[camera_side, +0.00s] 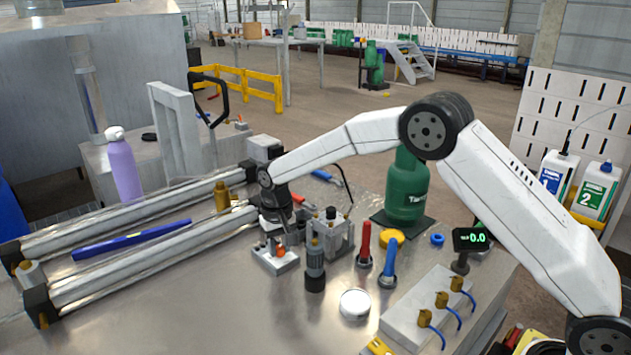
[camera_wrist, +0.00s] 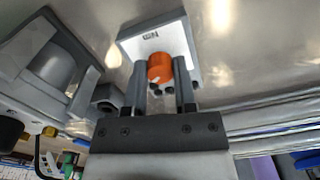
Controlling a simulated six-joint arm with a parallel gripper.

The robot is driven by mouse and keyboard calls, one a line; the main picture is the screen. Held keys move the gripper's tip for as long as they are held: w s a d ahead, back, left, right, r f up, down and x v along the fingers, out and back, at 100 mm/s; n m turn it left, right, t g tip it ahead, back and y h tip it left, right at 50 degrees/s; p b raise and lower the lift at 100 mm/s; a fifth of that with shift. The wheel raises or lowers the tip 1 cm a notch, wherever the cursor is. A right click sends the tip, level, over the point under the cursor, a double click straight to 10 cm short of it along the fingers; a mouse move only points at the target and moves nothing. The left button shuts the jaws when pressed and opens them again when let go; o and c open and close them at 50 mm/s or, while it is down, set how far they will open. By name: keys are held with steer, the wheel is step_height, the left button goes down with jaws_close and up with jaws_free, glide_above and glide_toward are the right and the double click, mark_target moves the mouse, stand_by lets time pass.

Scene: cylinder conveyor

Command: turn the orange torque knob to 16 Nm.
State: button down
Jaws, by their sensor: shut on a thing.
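The orange torque knob (camera_wrist: 160,67) sits on a light grey block (camera_wrist: 133,50) marked "Nm" in the wrist view. A small white mark shows on the knob's near side; the scale and its numbers are not readable. My gripper (camera_wrist: 159,75) is shut on the knob, one finger on each side. In the side view the knob (camera_side: 281,251) shows small and orange on its grey block (camera_side: 288,263), with my gripper (camera_side: 276,236) coming down over it from above. A small display (camera_side: 472,239) on a stand at the right reads 0.0 in green.
A grey fixture (camera_side: 340,238) and a dark-based cylinder (camera_side: 315,270) stand close right of the block. Conveyor rails (camera_side: 150,255) lie to the left. A green gas bottle (camera_side: 407,190) stands behind, under my arm.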

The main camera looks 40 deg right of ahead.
mark_target(280, 247)
stand_by(0.3)
steer(key=shift+c, duration=2.1)
jaws_free()
steer(key=shift+r, duration=0.15)
steer(key=shift+r, duration=3.8)
